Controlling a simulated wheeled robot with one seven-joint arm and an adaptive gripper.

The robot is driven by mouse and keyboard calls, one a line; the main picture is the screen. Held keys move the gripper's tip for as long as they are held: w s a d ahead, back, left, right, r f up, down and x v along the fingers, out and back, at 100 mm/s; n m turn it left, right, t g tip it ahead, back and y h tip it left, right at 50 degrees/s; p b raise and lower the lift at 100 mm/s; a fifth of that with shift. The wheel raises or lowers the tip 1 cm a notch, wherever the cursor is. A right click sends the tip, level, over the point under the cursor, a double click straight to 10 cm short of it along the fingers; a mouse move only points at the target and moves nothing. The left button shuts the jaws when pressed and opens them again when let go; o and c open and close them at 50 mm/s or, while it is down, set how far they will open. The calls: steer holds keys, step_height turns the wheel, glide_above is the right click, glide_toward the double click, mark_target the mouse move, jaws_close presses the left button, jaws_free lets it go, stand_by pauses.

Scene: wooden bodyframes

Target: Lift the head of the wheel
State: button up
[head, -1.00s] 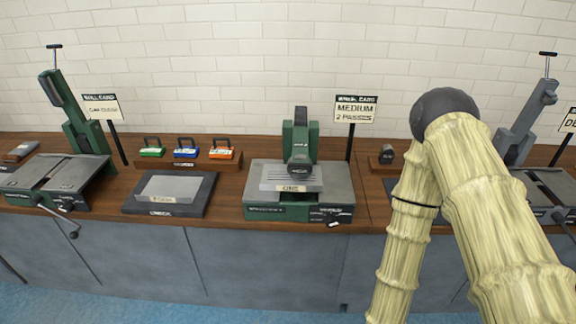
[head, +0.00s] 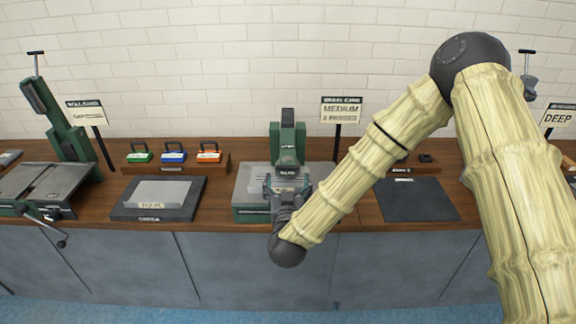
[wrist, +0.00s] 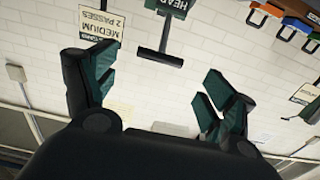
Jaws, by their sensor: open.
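The middle grinding machine (head: 250,196) stands on the bench, with a green column (head: 288,130) and a dark wheel head (head: 287,172) low on its front. In the wrist view, which is turned over, the head's green labelled block (wrist: 172,7) shows at the top edge, reading HEAD. A dark T-shaped bar (wrist: 160,57) extends from it, between and beyond my fingertips. My gripper (head: 284,190) is in front of the machine and partly covers it. In the wrist view my gripper (wrist: 158,80) is open, its fingers wide apart and nothing between them. The wheel itself is hidden.
A MEDIUM sign (head: 341,110) stands behind right of the machine. To the left are a dark flat tray (head: 118,207) and a rack (head: 218,166) with green, blue and orange blocks. Another green machine (head: 60,185) stands far left. A dark mat (head: 440,205) lies right of my forearm.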

mark_target(288, 167)
steer(key=w+p, duration=0.2)
steer(key=w, duration=0.5)
steer(key=shift+w, duration=0.35)
